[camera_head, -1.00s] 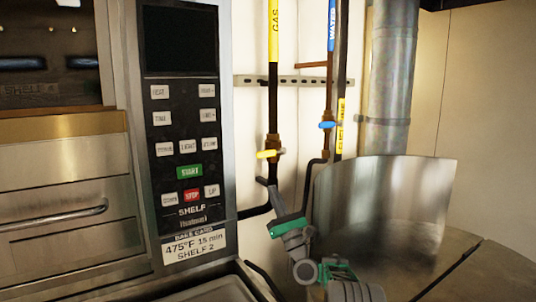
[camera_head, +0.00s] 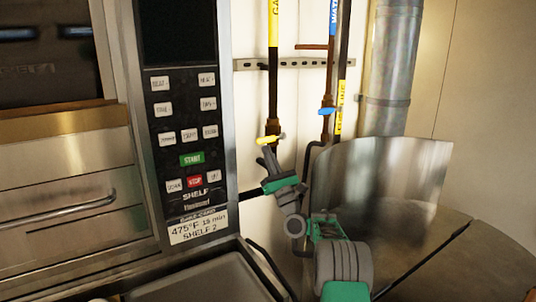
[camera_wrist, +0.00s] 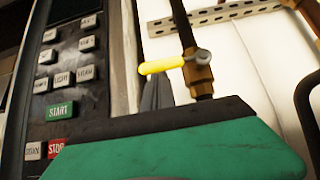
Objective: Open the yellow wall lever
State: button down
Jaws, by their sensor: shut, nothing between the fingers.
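The yellow wall lever (camera_head: 268,140) sits on a brass valve on the dark gas pipe. It points left from the pipe, roughly level, and also shows in the wrist view (camera_wrist: 163,65). My gripper (camera_head: 266,158) is shut and empty, with its fingers pointing up just below the lever. In the wrist view the dark fingers (camera_wrist: 157,92) rise behind the green gripper body, right under the lever's handle. I cannot tell whether they touch it.
A blue lever (camera_head: 327,111) is on the water pipe to the right. The oven control panel (camera_head: 185,130) stands close on the left. A curved metal kettle guard (camera_head: 385,180) is on the right, and a perforated rail (camera_head: 300,63) crosses the wall above.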

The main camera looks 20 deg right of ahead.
jog(key=shift+a+r+p, duration=0.2)
jog(key=shift+r+p, duration=0.2)
jog(key=shift+r, duration=0.1)
notch_tip(320, 180, up, 10)
jog(key=d+m+h+p, duration=0.2)
jog(key=m+h+p, duration=0.5)
jog(key=shift+w+d, duration=0.2)
jog(key=shift+d, duration=0.2)
dwell(0.6)
dwell(0.4)
jog(key=s+a+f+b, duration=0.2)
jog(key=s+a+b, duration=0.2)
jog(key=s+a, duration=0.5)
jog(key=shift+a, duration=0.15)
